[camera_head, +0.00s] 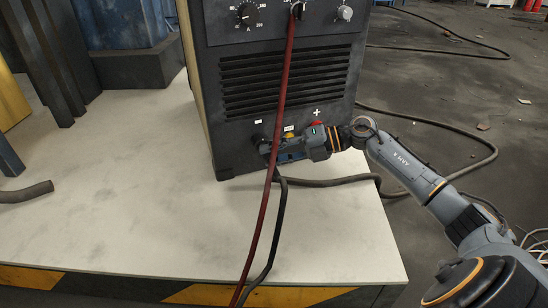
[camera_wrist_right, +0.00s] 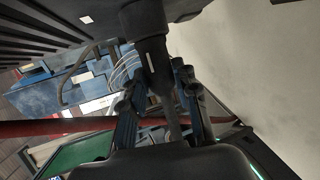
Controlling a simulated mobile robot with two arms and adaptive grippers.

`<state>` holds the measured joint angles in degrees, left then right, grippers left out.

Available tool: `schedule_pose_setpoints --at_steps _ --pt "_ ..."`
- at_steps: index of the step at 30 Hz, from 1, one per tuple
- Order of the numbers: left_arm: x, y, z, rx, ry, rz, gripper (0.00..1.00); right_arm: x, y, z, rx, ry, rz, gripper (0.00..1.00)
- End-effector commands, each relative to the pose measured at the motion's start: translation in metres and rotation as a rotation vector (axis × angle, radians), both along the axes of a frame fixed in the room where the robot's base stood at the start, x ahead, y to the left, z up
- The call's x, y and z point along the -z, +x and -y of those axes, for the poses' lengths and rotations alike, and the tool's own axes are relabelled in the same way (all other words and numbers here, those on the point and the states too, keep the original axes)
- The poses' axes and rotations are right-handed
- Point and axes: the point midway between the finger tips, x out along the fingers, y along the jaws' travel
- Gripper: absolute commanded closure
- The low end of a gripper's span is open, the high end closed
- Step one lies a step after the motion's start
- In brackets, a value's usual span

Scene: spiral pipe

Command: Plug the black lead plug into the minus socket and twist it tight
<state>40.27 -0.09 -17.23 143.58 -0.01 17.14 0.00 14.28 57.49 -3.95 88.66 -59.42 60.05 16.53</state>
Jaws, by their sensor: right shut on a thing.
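The black lead plug (camera_wrist_right: 155,62) is between the fingers of my right gripper (camera_wrist_right: 162,100) in the wrist view. Its far end meets a dark round fitting (camera_wrist_right: 142,16) on the machine's panel; how deep it sits cannot be told. In the head view my right gripper (camera_head: 272,152) is shut at the lower front of the welding machine (camera_head: 232,160), beside the minus socket (camera_head: 257,139) at the lower left. The plug is mostly hidden there by the gripper and the red cable. The black lead (camera_head: 277,215) hangs down from it. My left gripper is not in view.
A red cable (camera_head: 284,90) hangs from the upper panel, crossing in front of the gripper. A red plus-marked socket (camera_head: 317,124) and a yellow part (camera_head: 290,134) are close by. The pale tabletop (camera_head: 120,200) is largely clear. A dark pipe end (camera_head: 30,193) lies at left.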

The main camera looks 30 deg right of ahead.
Motion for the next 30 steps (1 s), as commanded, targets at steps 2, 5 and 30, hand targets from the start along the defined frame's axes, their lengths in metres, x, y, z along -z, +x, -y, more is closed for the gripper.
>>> schedule_pose_setpoints --at_steps 2,5,30 --pt "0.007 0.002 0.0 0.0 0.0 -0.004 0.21 0.009 -0.003 -0.005 -0.014 0.037 -0.003 1.0" --pt "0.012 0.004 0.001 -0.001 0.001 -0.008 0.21 0.01 -0.003 -0.005 -0.013 0.083 0.005 1.0" --pt "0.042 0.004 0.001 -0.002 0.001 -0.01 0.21 0.009 0.0 0.004 0.005 0.375 0.081 0.44"
